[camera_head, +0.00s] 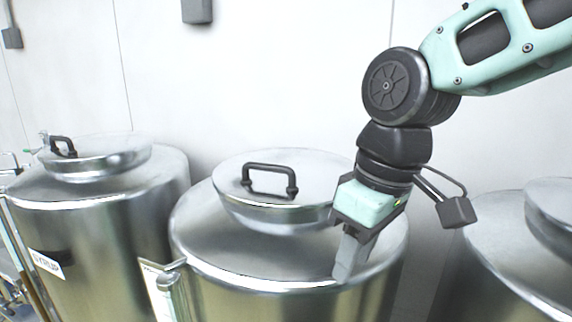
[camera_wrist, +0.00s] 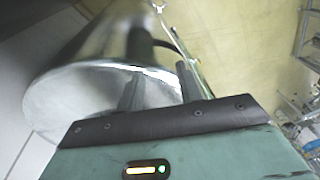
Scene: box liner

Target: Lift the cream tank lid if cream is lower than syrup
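The left tank (camera_head: 95,215) in the head view is steel. Its label (camera_head: 46,264) appears to read SYRUP. The middle tank (camera_head: 250,268) has a domed round lid (camera_head: 300,212) with a black bar handle (camera_head: 270,180), and the lid is down. My gripper (camera_head: 352,258) points down over the right front of the middle tank's top, beside the lid and clear of the handle. In the wrist view its fingers (camera_wrist: 160,85) stand apart with nothing between them. I cannot read any liquid level.
The left tank's lid (camera_head: 98,158) is down, with its own black handle. A third tank (camera_head: 508,245) stands at the right edge, partly cut off. A white wall (camera_head: 270,70) stands behind.

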